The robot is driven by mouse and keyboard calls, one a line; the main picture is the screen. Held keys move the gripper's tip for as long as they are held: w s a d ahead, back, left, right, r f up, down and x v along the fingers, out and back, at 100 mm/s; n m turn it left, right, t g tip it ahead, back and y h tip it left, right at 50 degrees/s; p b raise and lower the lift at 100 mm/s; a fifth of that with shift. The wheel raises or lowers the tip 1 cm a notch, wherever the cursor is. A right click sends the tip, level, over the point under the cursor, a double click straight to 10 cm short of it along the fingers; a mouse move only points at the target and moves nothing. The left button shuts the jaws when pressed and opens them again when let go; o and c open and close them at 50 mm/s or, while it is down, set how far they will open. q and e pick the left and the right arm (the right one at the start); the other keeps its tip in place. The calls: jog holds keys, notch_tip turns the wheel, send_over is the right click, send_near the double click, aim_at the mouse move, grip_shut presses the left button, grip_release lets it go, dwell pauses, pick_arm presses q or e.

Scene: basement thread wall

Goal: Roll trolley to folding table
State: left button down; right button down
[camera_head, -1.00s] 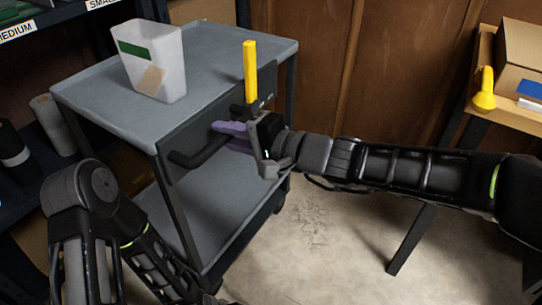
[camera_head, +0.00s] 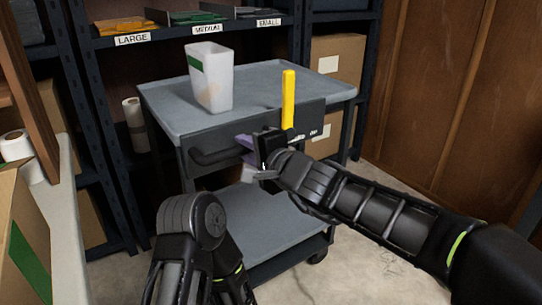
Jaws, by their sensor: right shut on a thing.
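The grey two-shelf trolley (camera_head: 262,88) stands in front of me with its black handle (camera_head: 218,157) on the near side. My right gripper (camera_head: 252,148) reaches in from the right and is shut on the handle; its purple fingers partly hide the bar. A yellow upright bar (camera_head: 288,98) stands at the handle, just behind the gripper. A white bin (camera_head: 211,80) with a green label stands upright on the trolley's top. My left arm shows at bottom centre, but its gripper is out of view. A pale table top (camera_head: 68,215) shows at the left; I cannot tell if it folds.
Dark shelving (camera_head: 115,75) with size-labelled trays stands close behind the trolley. A cardboard box (camera_head: 20,225) and a paper roll (camera_head: 17,150) are on the left table. Brown wood wall (camera_head: 440,100) is at right. Concrete floor shows at lower right.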

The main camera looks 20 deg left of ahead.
aim_at(216, 159)
jog(key=s+a, duration=0.1)
jog(key=s, duration=0.1)
jog(key=s+a, duration=0.1)
jog(key=s, duration=0.1)
jog(key=s+a, duration=0.2)
jog(key=shift+s+f, duration=0.1)
jog(key=shift+f, duration=0.1)
jog(key=c, duration=1.3)
grip_release()
jog(key=shift+r, duration=0.15)
jog(key=v, duration=0.7)
jog(key=shift+s+d, duration=0.25)
jog(key=shift+d, duration=0.1)
